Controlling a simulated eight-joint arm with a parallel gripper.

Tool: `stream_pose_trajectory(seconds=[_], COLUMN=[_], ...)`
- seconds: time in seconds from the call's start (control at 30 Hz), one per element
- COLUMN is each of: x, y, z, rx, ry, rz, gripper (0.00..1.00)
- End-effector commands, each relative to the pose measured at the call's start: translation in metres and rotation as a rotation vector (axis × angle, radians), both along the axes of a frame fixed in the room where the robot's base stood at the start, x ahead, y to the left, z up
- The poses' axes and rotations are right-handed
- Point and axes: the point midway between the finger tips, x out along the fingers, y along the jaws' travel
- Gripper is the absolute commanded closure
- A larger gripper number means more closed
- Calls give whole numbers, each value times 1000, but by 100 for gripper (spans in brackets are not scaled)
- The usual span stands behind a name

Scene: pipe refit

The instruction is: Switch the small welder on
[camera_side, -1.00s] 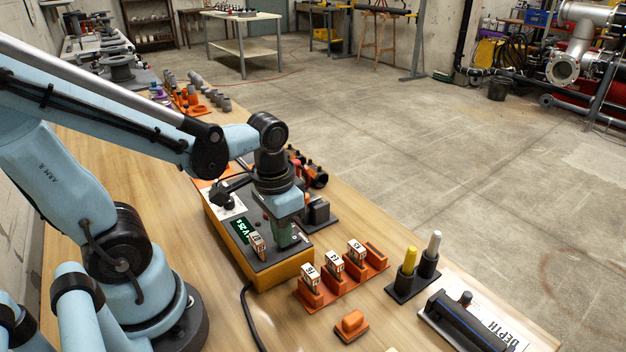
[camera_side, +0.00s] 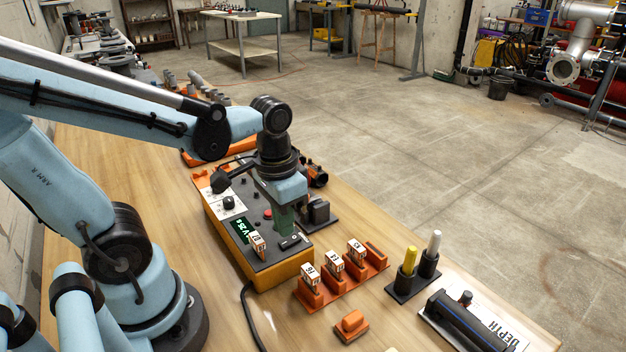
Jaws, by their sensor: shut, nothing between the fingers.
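The small welder (camera_side: 280,274) is an orange box with a dark grey top panel, standing on the bench at the middle of the side view. Its green display (camera_side: 242,229) is lit, with text too small to read surely. A black switch-like part (camera_side: 290,243) sits on the near right of the panel; its position cannot be made out. A red button (camera_side: 267,213) and a dark knob (camera_side: 228,202) are farther back. My gripper (camera_side: 284,228) points down, shut and empty, just behind the black part.
A tag (camera_side: 257,242) stands in the panel. An orange rack (camera_side: 342,284) with three similar tags and a small orange block (camera_side: 351,325) are in front. A black holder (camera_side: 411,282) with yellow and grey sticks stands right. A black cable (camera_side: 248,315) runs toward the front edge.

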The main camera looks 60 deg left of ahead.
Motion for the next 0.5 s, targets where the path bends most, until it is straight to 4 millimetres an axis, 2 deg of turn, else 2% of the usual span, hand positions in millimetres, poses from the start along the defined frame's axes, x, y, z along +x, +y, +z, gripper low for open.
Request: stream_pose_trajectory(seconds=[0.5], x=[-8], y=[1], z=[71], rx=[2], ry=[30], rz=[0], gripper=[100])
